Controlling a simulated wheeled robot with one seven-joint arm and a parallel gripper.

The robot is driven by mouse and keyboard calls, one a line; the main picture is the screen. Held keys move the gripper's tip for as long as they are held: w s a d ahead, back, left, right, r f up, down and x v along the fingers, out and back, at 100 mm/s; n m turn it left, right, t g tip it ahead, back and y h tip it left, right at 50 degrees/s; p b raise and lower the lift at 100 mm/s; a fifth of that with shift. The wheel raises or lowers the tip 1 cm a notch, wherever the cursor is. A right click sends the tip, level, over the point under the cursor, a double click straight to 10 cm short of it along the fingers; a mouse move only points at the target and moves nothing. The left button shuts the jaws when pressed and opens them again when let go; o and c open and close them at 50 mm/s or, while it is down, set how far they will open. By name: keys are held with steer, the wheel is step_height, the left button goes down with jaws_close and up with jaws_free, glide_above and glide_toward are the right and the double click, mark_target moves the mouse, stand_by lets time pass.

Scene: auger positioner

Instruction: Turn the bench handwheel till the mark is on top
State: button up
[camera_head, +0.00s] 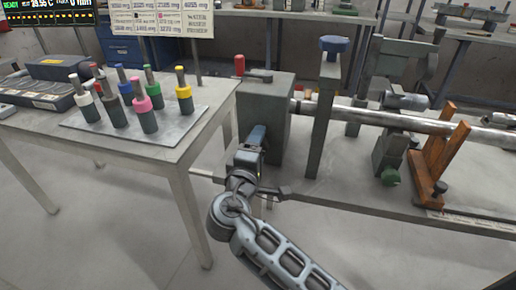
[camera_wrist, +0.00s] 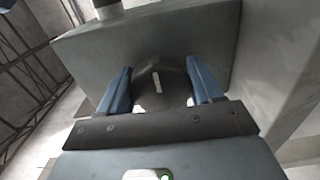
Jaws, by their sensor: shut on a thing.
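The handwheel shows in the wrist view as a dark, faceted piece (camera_wrist: 150,97) on the face of a grey housing. A short white mark (camera_wrist: 158,82) is on its face, near the middle of the picture. My gripper (camera_wrist: 160,78) has one blue finger on each side of the dark piece and is shut on it. In the head view my gripper (camera_head: 256,138) is against the near face of the grey housing (camera_head: 266,105). There, my gripper hides the handwheel and its mark.
A long metal bar (camera_head: 420,122) runs right from the housing over the bench. An orange stand (camera_head: 432,165) and a grey post (camera_head: 322,120) stand along it. At left, a table (camera_head: 190,150) bears a plate with several coloured-top pegs (camera_head: 145,105). A red-topped peg (camera_head: 240,65) rises behind the housing.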

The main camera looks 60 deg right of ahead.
steer(key=shift+f, duration=0.1)
steer(key=o, duration=1)
steer(key=shift+a, duration=0.15)
steer(key=v, duration=0.7)
steer(key=shift+s+a, duration=0.15)
steer(key=shift+a, duration=0.1)
